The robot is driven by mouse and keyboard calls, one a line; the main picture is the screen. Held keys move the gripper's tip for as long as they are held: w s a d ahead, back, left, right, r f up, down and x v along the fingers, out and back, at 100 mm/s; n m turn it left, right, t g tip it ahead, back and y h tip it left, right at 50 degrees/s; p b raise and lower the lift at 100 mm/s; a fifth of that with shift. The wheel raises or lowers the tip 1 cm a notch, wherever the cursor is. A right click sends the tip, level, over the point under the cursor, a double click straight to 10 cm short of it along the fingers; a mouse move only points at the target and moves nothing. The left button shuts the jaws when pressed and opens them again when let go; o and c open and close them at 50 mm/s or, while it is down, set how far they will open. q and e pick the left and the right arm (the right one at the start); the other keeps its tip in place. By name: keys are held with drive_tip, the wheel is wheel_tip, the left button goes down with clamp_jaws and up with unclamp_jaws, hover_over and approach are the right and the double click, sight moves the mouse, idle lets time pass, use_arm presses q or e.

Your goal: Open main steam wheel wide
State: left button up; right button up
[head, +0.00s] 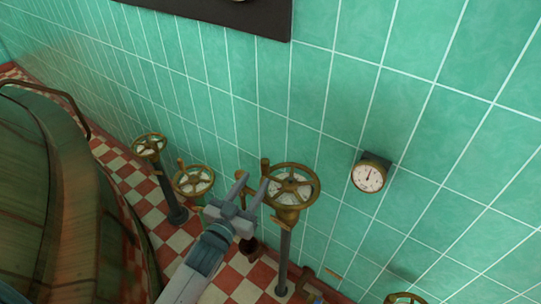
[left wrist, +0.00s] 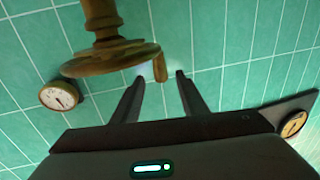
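A brass handwheel (head: 292,185) with several spokes tops a grey post by the wall, right of my left gripper. Which wheel is the main steam one is not marked; this is the biggest and closest to the gripper. My left gripper (head: 251,187) is open at the wheel's left side. In the left wrist view, the wheel (left wrist: 105,60) appears upside down. Its handle peg (left wrist: 160,68) shows between the open fingertips (left wrist: 160,76), with a gap on both sides. Contact cannot be made out. My right gripper is not in view.
Two smaller handwheels, (head: 194,180) and (head: 149,146), stand to the left. Another wheel (head: 406,298) shows at the bottom edge. A round gauge (head: 368,174) is on the green tiled wall. A large copper kettle (head: 60,200) fills the left side.

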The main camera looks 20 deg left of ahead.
use_arm(q)
drive_tip(key=w+d+p, duration=0.1)
drive_tip(key=w+p, duration=0.1)
drive_tip(key=w, duration=0.9)
drive_tip(key=shift+w+d, duration=0.3)
drive_tip(key=shift+d, duration=0.1)
clamp_jaws()
